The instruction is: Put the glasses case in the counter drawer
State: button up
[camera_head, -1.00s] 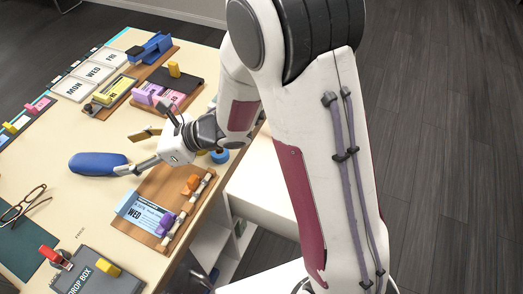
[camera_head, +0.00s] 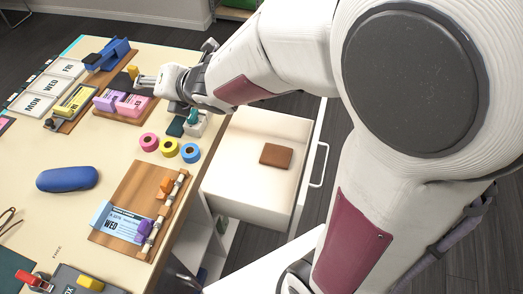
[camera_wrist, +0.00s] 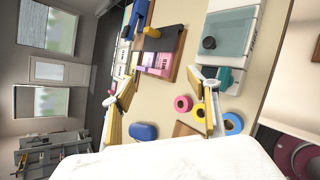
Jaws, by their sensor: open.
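The glasses case (camera_head: 67,179) is a blue rounded case lying on the table at the left, clear of everything. It also shows in the wrist view (camera_wrist: 143,131), in the background between the fingers. My gripper (camera_head: 174,62) is open and empty, above the far part of the table and apart from the case. In the wrist view its yellow-sided fingers (camera_wrist: 165,105) stand wide apart. The counter drawer (camera_head: 232,187) is white and pulled open at the table's right side. A brown flat item (camera_head: 276,155) lies in it, with bare floor around it.
Pink, yellow and blue tape rolls (camera_head: 169,147) lie near the table's right edge. A wooden board (camera_head: 125,190) with a card and clips lies between case and drawer. A drop box (camera_head: 75,280) and red stapler-like item (camera_head: 38,281) are at the front. Table around the case is clear.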

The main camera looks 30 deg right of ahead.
jog(key=s+d+r+m+g+h, duration=0.1)
jog(key=s+d+r+m+h, duration=0.1)
jog(key=s+d+m, duration=0.5)
jog(key=s+d+r+m+g+h, duration=0.1)
jog(key=s+d+r+m+h, duration=0.2)
jog(key=m, duration=0.6)
jog(key=s+f+m+g+y, duration=0.1)
jog(key=s+f+m+g, duration=0.1)
jog(key=s+m, duration=1.2)
jog(key=s+g, duration=0.1)
jog(key=s, duration=0.2)
jog(key=shift+s+d, duration=0.3)
jog(key=shift+s, duration=0.1)
jog(key=shift+o, duration=0.4)
jog(key=shift+f, duration=0.1)
